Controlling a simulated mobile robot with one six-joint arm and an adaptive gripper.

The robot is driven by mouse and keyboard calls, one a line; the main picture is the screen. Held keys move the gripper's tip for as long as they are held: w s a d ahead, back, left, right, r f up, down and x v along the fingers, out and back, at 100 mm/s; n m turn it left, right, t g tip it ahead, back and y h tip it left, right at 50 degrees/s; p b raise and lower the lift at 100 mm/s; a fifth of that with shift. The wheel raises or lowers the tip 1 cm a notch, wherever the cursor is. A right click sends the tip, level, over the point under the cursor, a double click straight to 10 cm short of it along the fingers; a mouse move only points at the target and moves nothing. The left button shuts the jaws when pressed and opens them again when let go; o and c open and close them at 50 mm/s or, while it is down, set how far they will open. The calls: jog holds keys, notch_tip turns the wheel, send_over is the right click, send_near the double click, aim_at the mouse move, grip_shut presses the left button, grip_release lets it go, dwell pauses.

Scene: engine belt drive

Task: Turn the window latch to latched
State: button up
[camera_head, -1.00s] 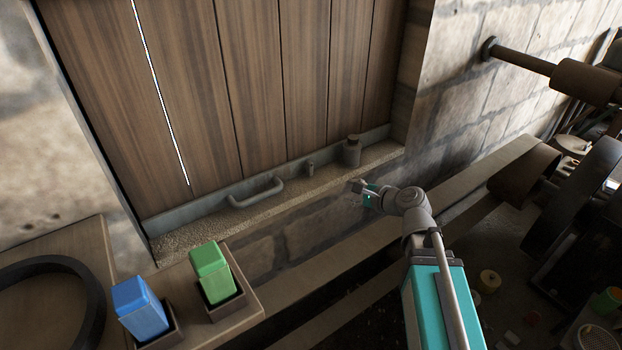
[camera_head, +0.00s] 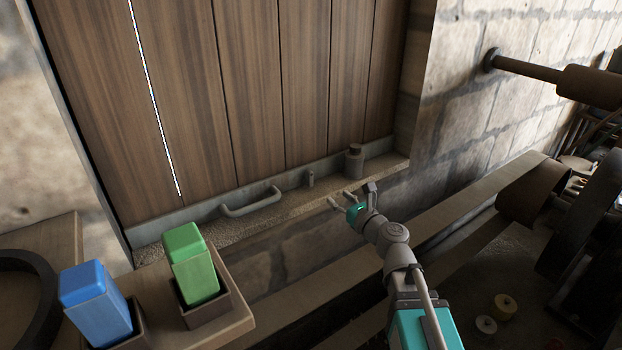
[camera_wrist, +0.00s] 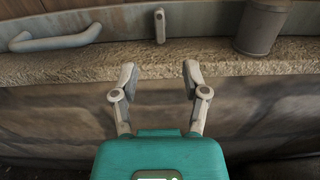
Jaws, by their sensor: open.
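The window latch appears to be the small grey upright piece (camera_head: 310,179) on the metal strip at the bottom of the wooden window panel (camera_head: 250,90). It also shows in the wrist view (camera_wrist: 160,26), upright, top centre. A grey bar handle (camera_head: 250,202) is on the same strip to its left. My gripper (camera_head: 350,193) is in front of the sill, below and to the right of the latch in the head view. In the wrist view my gripper (camera_wrist: 157,76) has its two fingers spread, nothing between them, with the latch beyond and above the gap, not touched.
A grey cylinder (camera_head: 355,162) stands on the stone sill (camera_head: 215,238) right of the latch. Green (camera_head: 193,262) and blue (camera_head: 95,303) blocks sit in holders on a wooden shelf at the lower left. Machinery (camera_head: 590,210) stands at the right.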

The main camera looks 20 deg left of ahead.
aim_at(312, 176)
jog(key=x, duration=1.3)
jog(key=shift+w+a, duration=0.25)
jog(key=shift+a, duration=0.1)
grip_shut()
